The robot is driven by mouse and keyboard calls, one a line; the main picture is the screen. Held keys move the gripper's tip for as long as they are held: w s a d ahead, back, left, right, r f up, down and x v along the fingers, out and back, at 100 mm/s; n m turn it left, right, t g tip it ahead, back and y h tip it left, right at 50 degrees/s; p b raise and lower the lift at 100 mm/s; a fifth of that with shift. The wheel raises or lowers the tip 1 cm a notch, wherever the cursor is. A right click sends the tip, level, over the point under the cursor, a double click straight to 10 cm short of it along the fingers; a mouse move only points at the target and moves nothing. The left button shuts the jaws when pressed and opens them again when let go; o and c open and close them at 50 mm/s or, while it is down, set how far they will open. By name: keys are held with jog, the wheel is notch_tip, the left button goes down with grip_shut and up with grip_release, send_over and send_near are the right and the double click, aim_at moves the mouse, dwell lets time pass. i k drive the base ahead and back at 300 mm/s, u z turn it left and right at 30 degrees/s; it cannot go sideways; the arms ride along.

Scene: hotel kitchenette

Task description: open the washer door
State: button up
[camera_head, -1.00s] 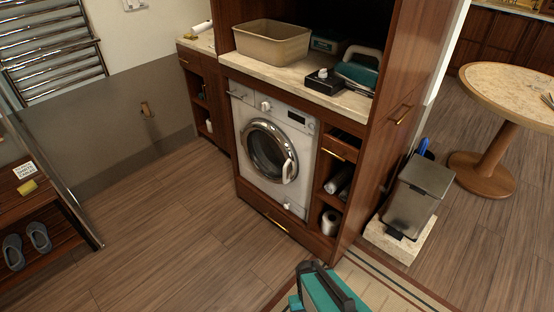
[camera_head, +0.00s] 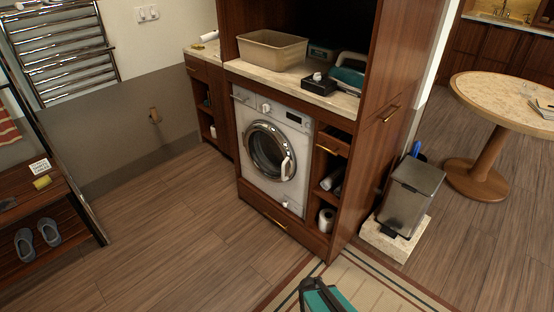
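The white washer (camera_head: 238,125) is built into the dark wood cabinet, below a stone counter. Its round door (camera_head: 249,140) has a chrome ring and dark glass and looks shut, flush with the front. A pale curved handle (camera_head: 287,168) sits on the door's right side. Nothing touches the door or the handle. My gripper's fingers are not in view; only a teal and black part, cut off by the bottom edge, shows in front of the cabinet, well apart from the washer.
Open wood floor (camera_head: 170,220) lies in front and left of the washer. A patterned rug (camera_head: 375,285) lies at the lower right. A pedal bin (camera_head: 408,195) stands right of the cabinet, near a round table (camera_head: 500,92). A shoe bench (camera_head: 70,228) stands at the left.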

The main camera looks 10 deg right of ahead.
aim_at(289, 166)
jog(key=k, duration=0.3)
jog(key=u, duration=0.15)
jog(key=i, duration=0.95)
jog(key=z, duration=1.3)
jog(key=k, duration=0.15)
jog(key=u, duration=3.15)
